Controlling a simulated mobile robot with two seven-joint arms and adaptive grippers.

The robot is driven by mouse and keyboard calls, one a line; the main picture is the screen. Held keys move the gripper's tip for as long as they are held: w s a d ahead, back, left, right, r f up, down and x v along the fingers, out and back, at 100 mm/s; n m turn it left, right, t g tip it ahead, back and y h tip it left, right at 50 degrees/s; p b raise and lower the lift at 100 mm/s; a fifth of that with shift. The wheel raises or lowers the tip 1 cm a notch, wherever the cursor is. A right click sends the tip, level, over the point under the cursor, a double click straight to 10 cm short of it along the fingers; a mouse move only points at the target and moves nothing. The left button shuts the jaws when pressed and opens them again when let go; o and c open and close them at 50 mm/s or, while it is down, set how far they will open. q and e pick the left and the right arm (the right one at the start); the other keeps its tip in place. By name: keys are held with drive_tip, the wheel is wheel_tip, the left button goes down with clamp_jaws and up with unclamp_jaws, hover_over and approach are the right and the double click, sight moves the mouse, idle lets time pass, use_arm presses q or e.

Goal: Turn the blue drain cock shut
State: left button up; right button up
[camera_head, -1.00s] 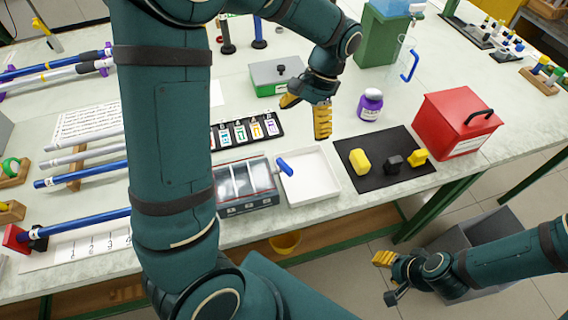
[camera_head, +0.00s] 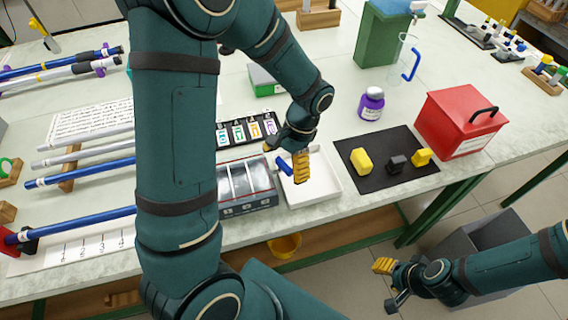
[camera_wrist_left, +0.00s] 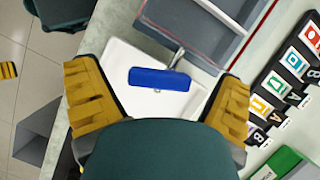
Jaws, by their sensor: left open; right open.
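The blue drain cock (camera_head: 284,167) is a blue bar handle on a short metal stem, at the right side of a grey divided tank (camera_head: 252,200). It overhangs a white tray (camera_head: 325,192). In the left wrist view the blue handle (camera_wrist_left: 160,79) lies crosswise between the fingers, with its stem running up to the tank wall. My left gripper (camera_head: 301,168) is open, with yellow fingers pointing down above the tray, beside the handle. In the wrist view its fingers (camera_wrist_left: 158,90) are apart on both sides of the handle, with gaps. My right gripper (camera_head: 385,276) is open and empty, low at the right.
A black mat (camera_head: 385,182) with yellow and black knobs lies right of the tray. A purple-labelled bottle (camera_head: 371,104) and a red box (camera_head: 455,125) stand behind it. A label rack (camera_head: 240,131) is behind the tank.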

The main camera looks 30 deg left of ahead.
use_arm(q)
drive_tip(key=c, duration=1.2)
drive_tip(key=shift+s+r+m+y+p, duration=0.15)
drive_tip(key=shift+m+y+p, duration=0.35)
drive_tip(key=shift+m, duration=0.7)
drive_tip(key=shift+a+m+t+y, duration=0.15)
drive_tip(key=shift+m+t+y, duration=0.15)
drive_tip(key=shift+m+t, duration=0.55)
drive_tip(key=shift+m+g, duration=0.25)
drive_tip(key=o, duration=1.2)
drive_tip(key=v, duration=1.1)
drive_tip(key=shift+r, duration=0.3)
